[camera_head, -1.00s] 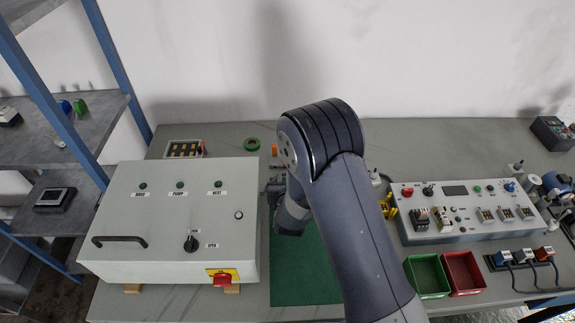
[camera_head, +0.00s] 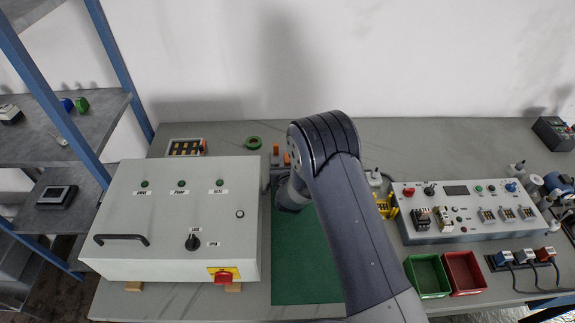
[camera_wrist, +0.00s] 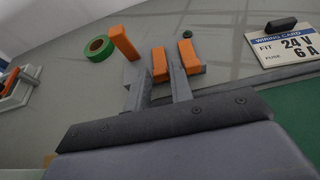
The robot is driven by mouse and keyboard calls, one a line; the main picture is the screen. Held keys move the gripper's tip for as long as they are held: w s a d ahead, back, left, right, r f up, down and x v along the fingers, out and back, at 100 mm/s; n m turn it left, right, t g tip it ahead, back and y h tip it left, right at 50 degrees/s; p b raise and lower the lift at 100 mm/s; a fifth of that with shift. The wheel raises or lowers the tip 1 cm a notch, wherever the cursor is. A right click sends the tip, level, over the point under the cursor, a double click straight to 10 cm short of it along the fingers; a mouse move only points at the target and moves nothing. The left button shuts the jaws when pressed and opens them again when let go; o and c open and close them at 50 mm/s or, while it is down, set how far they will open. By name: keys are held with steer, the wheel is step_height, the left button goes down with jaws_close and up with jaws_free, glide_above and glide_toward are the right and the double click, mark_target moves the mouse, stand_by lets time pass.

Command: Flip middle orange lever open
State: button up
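Three orange levers show in the wrist view: the left lever (camera_wrist: 124,43), the middle lever (camera_wrist: 160,65) and the right lever (camera_wrist: 189,57). The left lever stands apart from the other two, which are close together. My gripper (camera_wrist: 158,82) is open, its two grey fingers pointing at the levers with a gap between them. The middle lever shows in line with that gap; whether a finger touches it I cannot tell. In the head view, orange levers (camera_head: 287,158) show just left of my arm, and my fingers are mostly hidden.
A green tape roll (camera_head: 253,143) lies beside the levers. A grey control box (camera_head: 170,260) stands left, and a green mat (camera_head: 300,265) lies below my arm. A wiring card (camera_wrist: 285,43) is at right in the wrist view. A switch panel (camera_head: 465,233) and bins (camera_head: 428,275) stand right.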

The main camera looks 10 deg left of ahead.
jaws_close()
steer(key=shift+w+r+g, duration=0.2)
steer(key=shift+r+g, duration=0.3)
steer(key=shift+r, duration=0.05)
steer(key=shift+w+r+g+h+p, duration=0.15)
steer(key=shift+r+g+h+p, duration=0.3)
steer(key=shift+g+p, duration=0.45)
steer(key=p, duration=0.2)
steer(key=shift+w+r+g+p, duration=0.2)
steer(key=shift+g+p, duration=0.1)
steer(key=shift+g, duration=0.1)
steer(key=shift+a+g+p, duration=0.1)
steer(key=shift+g+p, duration=0.2)
steer(key=shift+o, duration=0.6)
jaws_free()
steer(key=shift+r, duration=0.1)
